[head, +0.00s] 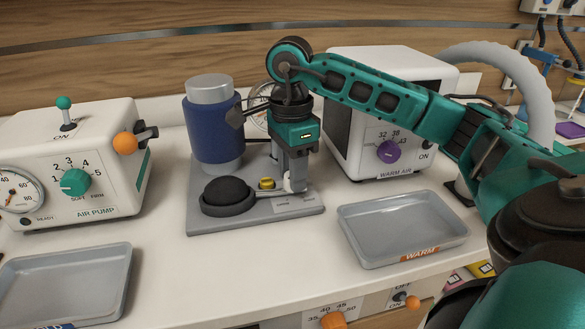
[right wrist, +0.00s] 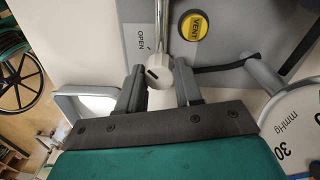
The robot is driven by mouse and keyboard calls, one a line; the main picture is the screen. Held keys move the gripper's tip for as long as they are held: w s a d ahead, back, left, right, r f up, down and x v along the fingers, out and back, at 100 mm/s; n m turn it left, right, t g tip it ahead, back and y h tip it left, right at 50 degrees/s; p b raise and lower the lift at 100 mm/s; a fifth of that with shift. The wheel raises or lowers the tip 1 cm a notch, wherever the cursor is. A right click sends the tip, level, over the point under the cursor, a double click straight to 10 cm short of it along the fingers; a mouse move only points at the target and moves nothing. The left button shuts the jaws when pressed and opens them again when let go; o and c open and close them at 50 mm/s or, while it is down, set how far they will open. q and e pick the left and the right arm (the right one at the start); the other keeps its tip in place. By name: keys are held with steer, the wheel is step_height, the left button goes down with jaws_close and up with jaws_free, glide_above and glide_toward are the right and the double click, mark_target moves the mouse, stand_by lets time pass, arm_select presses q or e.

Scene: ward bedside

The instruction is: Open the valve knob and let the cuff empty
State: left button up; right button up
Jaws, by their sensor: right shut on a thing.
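The blue cuff (head: 212,128) is wrapped around a grey cylinder standing on a grey base plate (head: 255,216). My right gripper (head: 293,178) reaches down at the plate's right side and is shut on the small white valve knob (right wrist: 160,75). In the right wrist view my right gripper (right wrist: 158,82) has one finger on each side of the knob, which bears a dark mark. An OPEN label (right wrist: 142,42) and a yellow VENT button (right wrist: 192,26) lie beside it. The black bulb (head: 228,193) sits at the plate's front left. My left gripper is out of view.
A pressure gauge (head: 259,121) stands behind the gripper, partly hidden. The air pump (head: 105,170) is at left, the warm air unit (head: 355,165) at back right. Grey trays stand front left (head: 65,285) and right (head: 385,225). Free table lies in front of the plate.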

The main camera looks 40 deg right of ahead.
stand_by(0.5)
steer(key=o, duration=1)
steer(key=shift+o, duration=0.2)
arm_select(q)
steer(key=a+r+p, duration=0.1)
steer(key=p, duration=0.1)
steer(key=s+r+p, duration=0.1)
steer(key=p, duration=0.2)
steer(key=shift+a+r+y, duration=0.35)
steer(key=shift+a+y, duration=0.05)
arm_select(e)
step_height(320, 180, up, 13)
steer(key=shift+w+d, duration=0.15)
steer(key=shift+w, duration=0.1)
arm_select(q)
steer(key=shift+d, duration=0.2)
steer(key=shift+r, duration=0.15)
arm_select(e)
steer(key=shift+s+f, duration=0.1)
